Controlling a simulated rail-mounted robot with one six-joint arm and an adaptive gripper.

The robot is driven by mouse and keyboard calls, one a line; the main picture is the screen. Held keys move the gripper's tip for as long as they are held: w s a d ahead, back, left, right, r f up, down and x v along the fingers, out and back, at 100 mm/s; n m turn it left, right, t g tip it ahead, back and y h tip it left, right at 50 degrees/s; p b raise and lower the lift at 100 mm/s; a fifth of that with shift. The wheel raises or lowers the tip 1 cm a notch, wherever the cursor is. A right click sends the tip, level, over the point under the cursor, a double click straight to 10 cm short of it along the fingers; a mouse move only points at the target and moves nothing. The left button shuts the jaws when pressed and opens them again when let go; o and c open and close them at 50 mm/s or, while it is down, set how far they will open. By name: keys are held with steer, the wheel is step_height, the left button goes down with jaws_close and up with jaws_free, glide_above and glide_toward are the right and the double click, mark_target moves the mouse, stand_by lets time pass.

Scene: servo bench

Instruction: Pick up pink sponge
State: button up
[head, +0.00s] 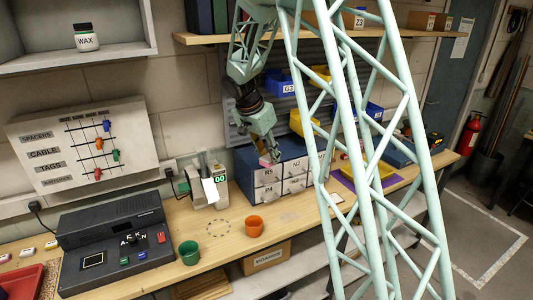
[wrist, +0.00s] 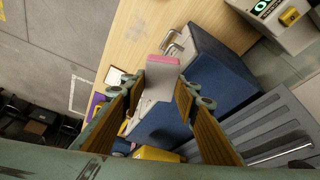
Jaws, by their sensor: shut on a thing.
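The fingers and the cabinet's clutter hide most of the sponge there. I cannot tell the exact gap between sponge and cabinet.
The cabinet has labelled drawers with handles. A green cup (head: 189,252) and an orange cup (head: 254,227) stand on the wooden bench. A scale-like device (head: 207,186) is left of the cabinet. Blue and yellow bins (head: 304,124) stand behind. Bare bench lies around the dotted circle.

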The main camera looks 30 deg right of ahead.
steer(key=shift+s+a+r+b, duration=0.15)
steer(key=shift+s+a, duration=0.1)
steer(key=shift+s, duration=0.65)
steer(key=shift+s+a+b, duration=0.15)
steer(key=shift+s+a, duration=0.1)
steer(key=shift+s, duration=0.7)
steer(key=shift+s+a+r+b, duration=0.15)
steer(key=shift+s+a, duration=0.1)
steer(key=shift+s, duration=0.65)
steer(key=shift+f, duration=0.1)
